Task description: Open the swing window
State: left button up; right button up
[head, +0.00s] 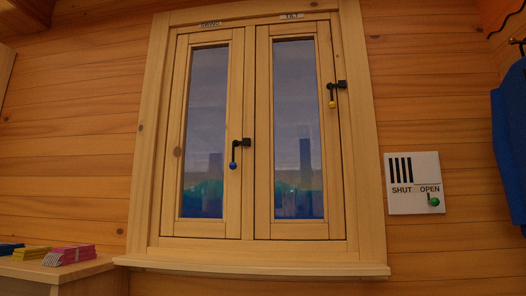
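The swing window (206,135) is the left one of two wooden sashes in a single frame, under a small label at the top that seems to read "SWING". It looks closed, flush with its frame. Its black handle (236,150) sits on the right stile and hangs down, ending in a blue knob (233,165). The right sash (299,130), labelled "TILT", also looks closed; its black handle with a yellow knob (332,104) hangs down at its right edge. Neither of my grippers shows in the head view.
A wooden sill (250,262) juts out below the window. A white panel (400,172) marked "SHUT" and "OPEN", with a green knob, is on the right wall. A blue cloth (510,135) hangs far right. A ledge (50,268) with colourful stacks is lower left.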

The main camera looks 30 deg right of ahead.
aim_at(173, 224)
jog(key=z, duration=0.65)
jog(key=i, duration=1)
jog(key=z, duration=1.4)
jog(key=k, duration=0.45)
jog(key=u, duration=0.05)
